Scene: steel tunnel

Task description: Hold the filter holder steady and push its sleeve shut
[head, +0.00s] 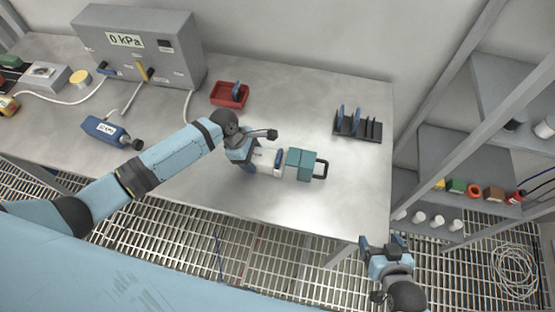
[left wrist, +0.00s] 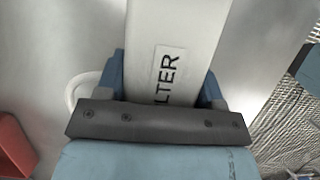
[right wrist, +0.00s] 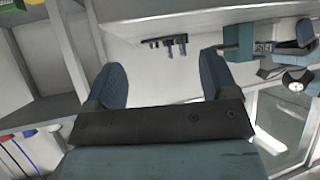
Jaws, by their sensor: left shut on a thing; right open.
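My left gripper (left wrist: 168,88) is shut on the white body, whose label partly reads "LTER"; the sleeve is outside that view. My right gripper (head: 384,243) is open and empty, off the table's front edge, right of and nearer than the handle. In the right wrist view the teal sleeve (right wrist: 238,42) is beyond its open fingers (right wrist: 160,85).
A black rack (head: 358,126) with blue discs stands behind and right of the holder. A red tray (head: 229,94) with a blue disc is behind it. A grey gauge box (head: 140,45) reads 0 kPa; a blue bottle (head: 104,130) lies left. The table right of the handle is clear. Shelves (head: 465,150) stand right.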

